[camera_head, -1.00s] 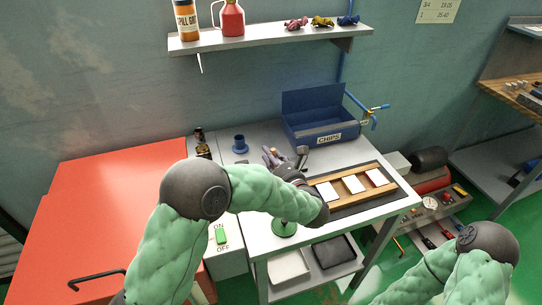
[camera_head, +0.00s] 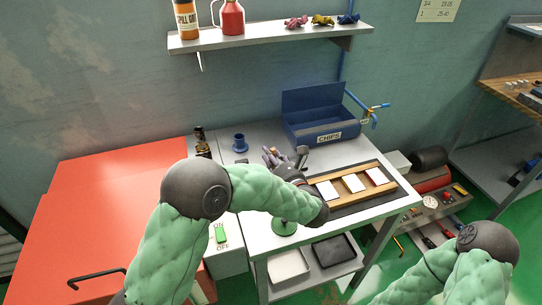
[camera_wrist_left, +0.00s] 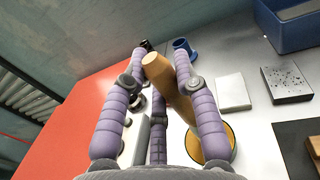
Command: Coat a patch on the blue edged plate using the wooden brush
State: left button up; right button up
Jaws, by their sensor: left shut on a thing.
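My left gripper (camera_head: 273,156) is over the grey bench, and its purple fingers (camera_wrist_left: 160,62) are shut on the wooden brush (camera_wrist_left: 178,92) in the left wrist view. The brush is tilted, its thick handle end up between the fingers. Its lower end points toward a round dish with an amber surface (camera_wrist_left: 218,142); I cannot tell whether they touch. Three white plates (camera_head: 328,190) (camera_head: 353,183) (camera_head: 377,177) lie in a wooden rack (camera_head: 370,168) right of my left wrist. One shows a red edge; no blue edge is discernible. My right gripper is out of view.
A blue CHIPS box (camera_head: 315,125) and a blue cup (camera_head: 239,143) stand at the back of the bench. A white block (camera_wrist_left: 232,92) and a speckled block (camera_wrist_left: 286,82) lie right of the brush.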

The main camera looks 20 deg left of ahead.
pick_arm(q)
jog(key=shift+r+p, duration=2.65)
jog(key=shift+r, duration=0.9)
jog(key=shift+f, duration=0.15)
